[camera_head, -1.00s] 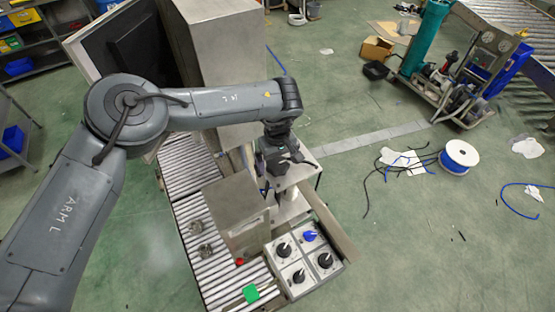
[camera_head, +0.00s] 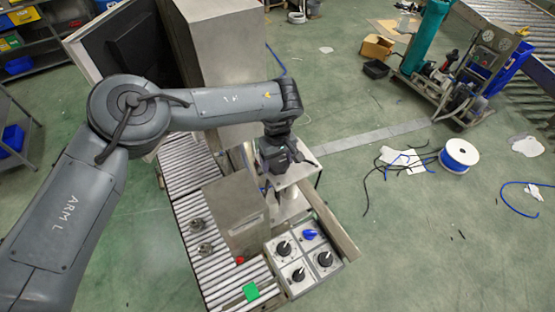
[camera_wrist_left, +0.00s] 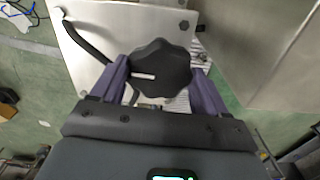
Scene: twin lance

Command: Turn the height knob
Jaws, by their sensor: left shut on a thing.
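The height knob (camera_wrist_left: 160,68), black and lobed with a short white line, sits between the two purple fingers of my left gripper (camera_wrist_left: 160,82) in the left wrist view. The fingers are shut on its sides, and the white line points left. In the head view my left gripper (camera_head: 278,164) is over a pale metal plate (camera_head: 297,174) beside the conveyor, and it hides the knob there. The plate also shows in the left wrist view (camera_wrist_left: 92,50). My right gripper is out of view.
A grey metal box (camera_head: 234,212) stands on the roller conveyor (camera_head: 190,185) just left of the plate. A control panel (camera_head: 282,268) with black knobs and a blue knob (camera_head: 309,234) is in front. A cable spool (camera_head: 459,154) lies on the open floor to the right.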

